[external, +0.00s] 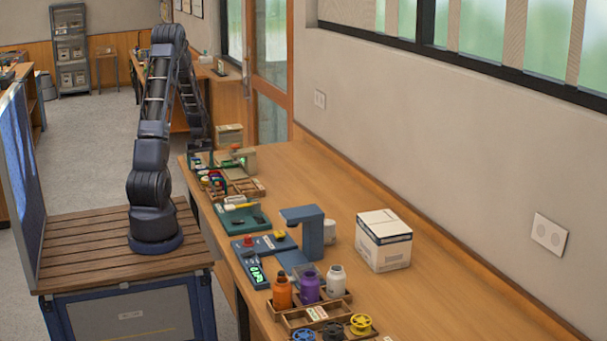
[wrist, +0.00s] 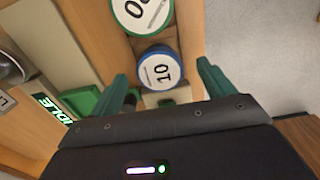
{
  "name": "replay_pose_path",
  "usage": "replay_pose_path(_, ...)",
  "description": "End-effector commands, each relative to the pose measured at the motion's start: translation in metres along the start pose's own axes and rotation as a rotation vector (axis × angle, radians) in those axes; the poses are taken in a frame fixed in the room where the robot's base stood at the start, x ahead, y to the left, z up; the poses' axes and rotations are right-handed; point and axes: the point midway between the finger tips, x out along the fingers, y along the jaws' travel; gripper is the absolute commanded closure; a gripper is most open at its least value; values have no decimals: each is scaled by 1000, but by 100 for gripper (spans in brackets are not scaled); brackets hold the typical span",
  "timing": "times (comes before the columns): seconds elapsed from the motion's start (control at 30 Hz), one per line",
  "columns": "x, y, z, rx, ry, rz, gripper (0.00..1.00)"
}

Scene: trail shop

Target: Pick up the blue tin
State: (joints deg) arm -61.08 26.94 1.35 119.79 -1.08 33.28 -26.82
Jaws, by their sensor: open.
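The blue tin (wrist: 158,70) has a white lid label marked 10 and sits in a wooden tray compartment in the wrist view. A green tin (wrist: 141,14) with a white numbered label is beside it, partly cut off by the top edge. My gripper (wrist: 167,80) is open and empty, its two green fingers to the left and right of the blue tin's near side in the picture. I cannot tell how high the fingers are above it. In the external view my gripper (external: 199,158) is over the small tins at the far end of the bench, which are too small to tell apart.
A green IDLE display (wrist: 54,108) and a green block (wrist: 82,100) are left of my gripper. Along the bench (external: 450,305) stand a blue stand (external: 311,235), a white box (external: 384,240) and several bottles in a wooden tray (external: 300,318). Bare bench lies along the wall.

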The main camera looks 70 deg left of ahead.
Motion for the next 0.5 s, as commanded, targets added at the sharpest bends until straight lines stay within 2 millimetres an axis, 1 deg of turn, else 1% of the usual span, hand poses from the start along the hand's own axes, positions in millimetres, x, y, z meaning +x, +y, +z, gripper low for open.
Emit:
replay_pose_path(0.03,6,0,0,0,-2,-1,19)
replay_pose_path(0.1,9,0,0,0,0,1,19)
replay_pose_path(0.3,9,0,0,0,1,1,19)
replay_pose_path(0.37,9,0,0,0,1,1,31)
replay_pose_path(0.5,9,0,0,0,1,1,58)
